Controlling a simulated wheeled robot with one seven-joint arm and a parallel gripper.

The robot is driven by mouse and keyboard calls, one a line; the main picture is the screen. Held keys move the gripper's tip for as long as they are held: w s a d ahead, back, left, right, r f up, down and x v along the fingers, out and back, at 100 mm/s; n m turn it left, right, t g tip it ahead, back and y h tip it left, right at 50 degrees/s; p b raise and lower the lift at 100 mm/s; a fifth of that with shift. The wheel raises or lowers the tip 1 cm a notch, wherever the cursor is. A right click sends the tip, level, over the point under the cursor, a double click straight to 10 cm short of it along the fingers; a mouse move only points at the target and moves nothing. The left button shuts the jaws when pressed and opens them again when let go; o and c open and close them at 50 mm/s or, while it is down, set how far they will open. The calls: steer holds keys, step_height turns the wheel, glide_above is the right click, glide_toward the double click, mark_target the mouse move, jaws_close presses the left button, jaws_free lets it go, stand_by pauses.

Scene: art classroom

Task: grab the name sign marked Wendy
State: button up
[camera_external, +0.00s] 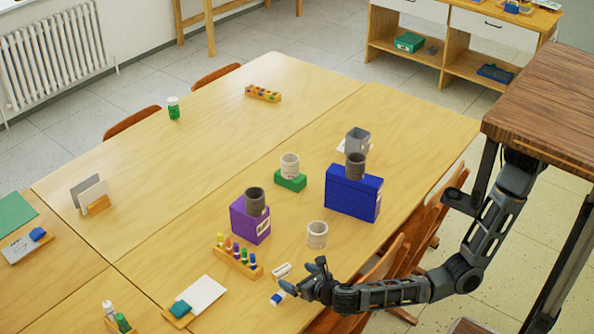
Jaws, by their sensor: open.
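No lettering is legible at this size, so I cannot tell which thing is the name sign marked Wendy. A small white piece (281,270) lies on the table just left of my gripper (302,275). A small blue and white piece (277,298) lies just below it, close to the lower finger. My gripper is open, low over the table's near edge, with its fingers pointing left. I see nothing held between them. Pale labels show on the purple box (245,226) and on the white cup (317,236), too small to read.
A rack of coloured bottles (237,258) stands left of my gripper. A blue box (351,195) bears a dark cup (355,166), and a green block (290,181) bears a pale cup (290,164). Chairs (388,262) line the near edge. The table's far half (220,150) is mostly clear.

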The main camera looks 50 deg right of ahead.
mark_target(282, 269)
steer(key=shift+w+f, duration=0.1)
steer(key=shift+f, duration=0.3)
steer(key=shift+x, duration=1.2)
steer(key=shift+w+r+x, duration=0.1)
steer(key=shift+r+x, duration=0.05)
steer(key=shift+x, duration=0.75)
steer(key=shift+w+r+x, duration=0.1)
steer(key=shift+r+x, duration=0.05)
steer(key=shift+x, duration=0.7)
steer(key=shift+r+x, duration=0.15)
steer(key=shift+x, duration=0.75)
steer(key=shift+a, duration=0.2)
steer(key=shift+c, duration=0.4)
steer(key=c, duration=0.9)
steer(key=shift+r, duration=0.1)
steer(key=shift+c, duration=0.2)
